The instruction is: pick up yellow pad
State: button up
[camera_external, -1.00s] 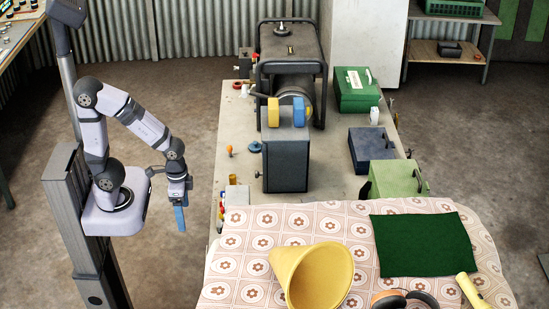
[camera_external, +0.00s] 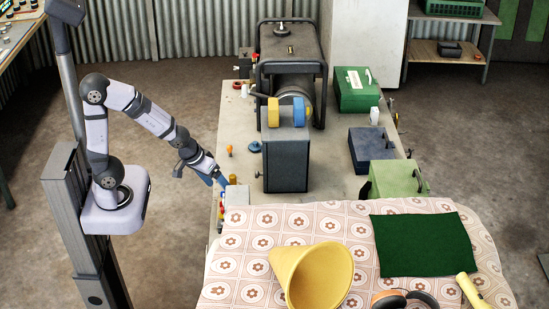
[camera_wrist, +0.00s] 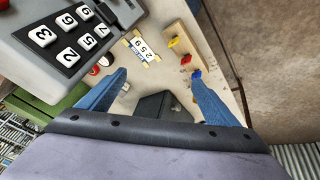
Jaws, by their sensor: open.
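A yellow pad-like piece (camera_external: 273,112) stands upright at the top of a dark grey box (camera_external: 286,165) on the bench in the external view. A similar blue piece (camera_external: 298,112) stands just to its right. My gripper (camera_external: 222,182) is at the bench's left edge, lower and to the left of the yellow piece, and apart from it. In the wrist view my gripper (camera_wrist: 160,73) shows two blue fingers spread wide with nothing held between them. I cannot make out the yellow pad in the wrist view.
The wrist view shows a grey keypad unit (camera_wrist: 75,40), a numbered tag (camera_wrist: 142,48) and a wooden strip (camera_wrist: 188,48) with coloured knobs. A generator (camera_external: 290,65) stands behind the dark grey box. A yellow cone (camera_external: 318,278) lies on the patterned cloth (camera_external: 240,265).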

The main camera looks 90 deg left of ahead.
jog(key=w+a+r+t+y+b, duration=0.1)
jog(key=w+a+r+t, duration=0.2)
jog(key=w+a, duration=0.35)
jog(key=w+a+r+t+y+b, duration=0.1)
jog(key=w+a+r+t, duration=0.3)
jog(key=a, duration=0.3)
jog(key=m+t+h+b, duration=0.1)
jog(key=m+t+h, duration=0.4)
jog(key=m, duration=0.4)
send_near(273, 111)
jog(key=w+a+f+t+y, duration=0.1)
jog(key=w+a+f, duration=0.2)
jog(key=w+p, duration=0.1)
jog(key=w, duration=0.1)
jog(key=shift+w, duration=0.4)
jog(key=shift+w+a+f+p, duration=0.1)
jog(key=shift+w+p, duration=0.6)
jog(key=shift+w, duration=0.4)
jog(key=shift+w+a+f+p, duration=0.1)
jog(key=shift+w+p, duration=0.55)
jog(key=shift+w, duration=0.45)
